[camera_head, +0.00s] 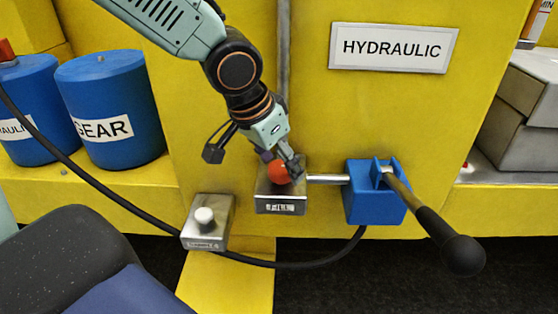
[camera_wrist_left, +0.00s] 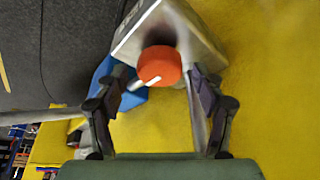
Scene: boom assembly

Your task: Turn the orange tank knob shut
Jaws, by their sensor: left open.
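The orange tank knob (camera_head: 279,172) sits on a grey metal block (camera_head: 281,207) labelled "FILL", in front of the yellow panel. My left gripper (camera_head: 283,166) is at the knob and partly hides it in the head view. In the left wrist view the knob (camera_wrist_left: 160,66) lies between the two open fingers of my left gripper (camera_wrist_left: 158,100). A white mark shows on the knob's side. Gaps show between knob and fingers, so the jaws appear not to grip it. My right gripper is in neither view.
A blue pump block (camera_head: 374,192) with a black-knobbed lever (camera_head: 463,256) stands to the right. A second grey block with a white knob (camera_head: 204,217) is at lower left. A black hose (camera_head: 290,266) runs below. Blue drums (camera_head: 108,108) stand at left, under the HYDRAULIC sign's (camera_head: 394,48) level.

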